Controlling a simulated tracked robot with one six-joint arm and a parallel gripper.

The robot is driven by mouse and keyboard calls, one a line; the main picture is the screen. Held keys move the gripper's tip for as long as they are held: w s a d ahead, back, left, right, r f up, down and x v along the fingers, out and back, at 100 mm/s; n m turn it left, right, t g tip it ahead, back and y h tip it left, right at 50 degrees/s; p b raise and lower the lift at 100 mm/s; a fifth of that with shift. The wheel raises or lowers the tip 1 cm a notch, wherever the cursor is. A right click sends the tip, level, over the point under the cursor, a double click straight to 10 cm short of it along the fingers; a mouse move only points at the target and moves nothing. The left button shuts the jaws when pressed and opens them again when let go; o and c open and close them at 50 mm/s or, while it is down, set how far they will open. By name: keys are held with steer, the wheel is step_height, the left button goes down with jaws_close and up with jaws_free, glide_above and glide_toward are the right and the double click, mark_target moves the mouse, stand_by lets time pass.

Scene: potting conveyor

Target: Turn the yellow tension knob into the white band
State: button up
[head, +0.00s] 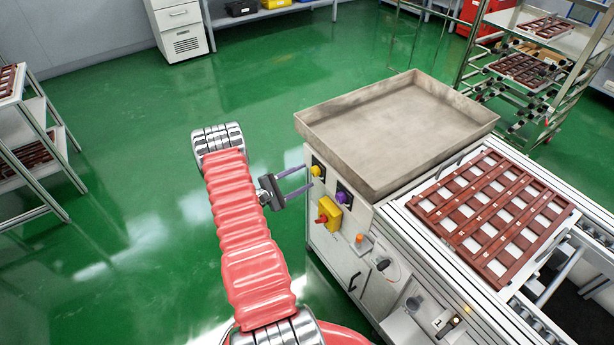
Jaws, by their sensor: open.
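The yellow tension knob (317,171) sits on a small dark plate on the left side of the white machine cabinet (325,245). My gripper (308,177), with two purple fingers, is open and points right at the cabinet. Its fingertips are close to the yellow knob, the upper one just left of it and the lower one below it. I cannot tell whether they touch it. The white band and the knob's pointer are too small to make out.
A purple knob (343,197) on a dark plate sits right of the yellow one. Below are a yellow box with a red button (322,218) and an orange button (359,239). A metal tray (400,125) tops the cabinet.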

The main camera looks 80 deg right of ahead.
steer(key=v, duration=1)
steer(key=shift+w+a, duration=0.2)
steer(key=shift+w, duration=0.05)
